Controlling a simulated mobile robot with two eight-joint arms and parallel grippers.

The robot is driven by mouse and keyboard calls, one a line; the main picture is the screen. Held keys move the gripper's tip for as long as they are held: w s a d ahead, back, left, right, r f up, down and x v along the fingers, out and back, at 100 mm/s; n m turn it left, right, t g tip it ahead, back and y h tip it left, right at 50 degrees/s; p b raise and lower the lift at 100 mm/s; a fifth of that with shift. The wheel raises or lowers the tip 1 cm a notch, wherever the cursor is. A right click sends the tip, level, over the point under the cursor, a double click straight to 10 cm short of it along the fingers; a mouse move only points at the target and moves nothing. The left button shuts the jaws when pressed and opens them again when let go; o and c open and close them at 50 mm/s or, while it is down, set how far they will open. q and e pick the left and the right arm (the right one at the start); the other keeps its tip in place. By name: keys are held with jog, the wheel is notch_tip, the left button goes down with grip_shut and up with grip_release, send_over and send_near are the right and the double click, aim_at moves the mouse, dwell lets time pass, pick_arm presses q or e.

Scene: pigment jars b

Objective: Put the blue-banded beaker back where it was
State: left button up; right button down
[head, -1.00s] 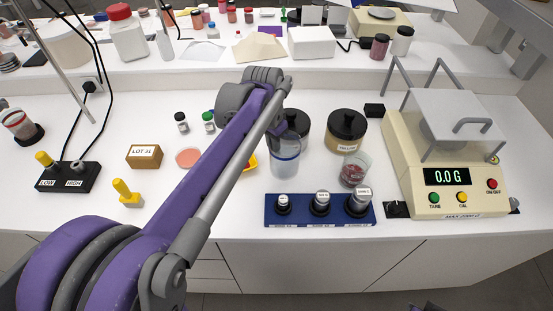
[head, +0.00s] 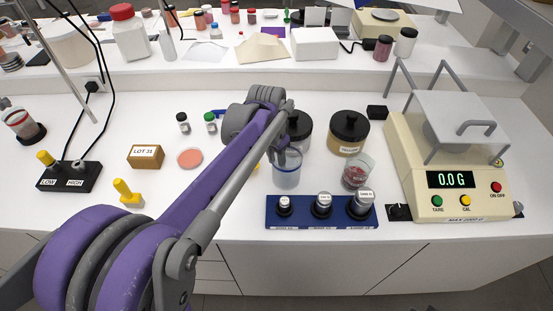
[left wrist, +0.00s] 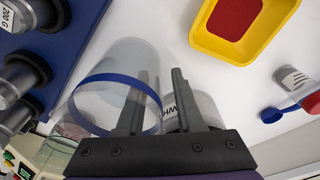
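The blue-banded beaker (head: 287,178) is upright and clear, on or just above the white bench behind the blue weight rack. In the left wrist view the beaker (left wrist: 98,105) shows its blue band at the left. My left gripper (left wrist: 156,85) reaches down at its rim. One finger overlaps the inside of the beaker and the other is outside its wall, with a visible gap between them, so the gripper looks open. In the head view my left gripper (head: 283,155) is partly hidden by its own arm. My right gripper is out of view.
The weight rack (head: 270,222) is in front and a glass with red contents (head: 356,172) at the right. Black-lidded jars (head: 350,135) stand behind. A yellow tray (left wrist: 203,42) lies nearby. The scale (head: 450,205) is at the right. Bench left of the arm has open patches.

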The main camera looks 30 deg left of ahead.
pick_arm(q)
jog(key=shift+r, duration=0.25)
jog(key=r, duration=0.4)
jog(key=s+r, duration=0.1)
jog(key=r, duration=0.2)
jog(key=r+p, duration=0.1)
jog(key=r, duration=0.3)
jog(key=shift+s+a+r, duration=0.15)
jog(key=shift+s+r, duration=0.1)
jog(key=shift+r, duration=0.1)
jog(key=shift+f, duration=0.1)
